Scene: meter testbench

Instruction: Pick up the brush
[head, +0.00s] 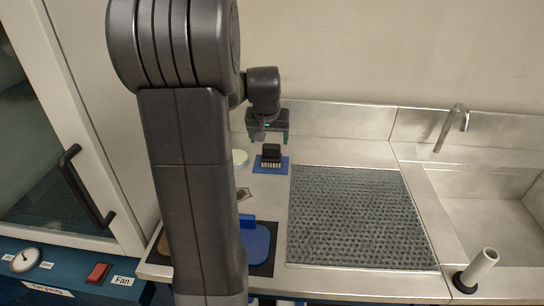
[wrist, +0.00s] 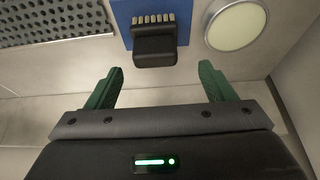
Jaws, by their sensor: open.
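The brush (head: 271,155) is a small black block with a row of pale bristles. It rests on a blue mat (head: 259,169) on the steel counter. In the wrist view the brush (wrist: 155,44) shows at the top centre on the blue mat (wrist: 122,12), with its bristles toward the top edge. My gripper (head: 267,137) is above and behind the brush in the head view. In the wrist view my gripper (wrist: 161,78) has its two green fingers wide apart, with nothing between them. The brush lies beyond the fingertips, roughly centred between them.
A round pale dish (head: 240,157) sits left of the mat, partly behind my arm. A grey perforated mat (head: 358,215) covers the counter to the right. A sink (head: 490,215), a faucet (head: 452,124) and a white cylinder (head: 477,269) stand further right. A blue object (head: 256,244) is at front left.

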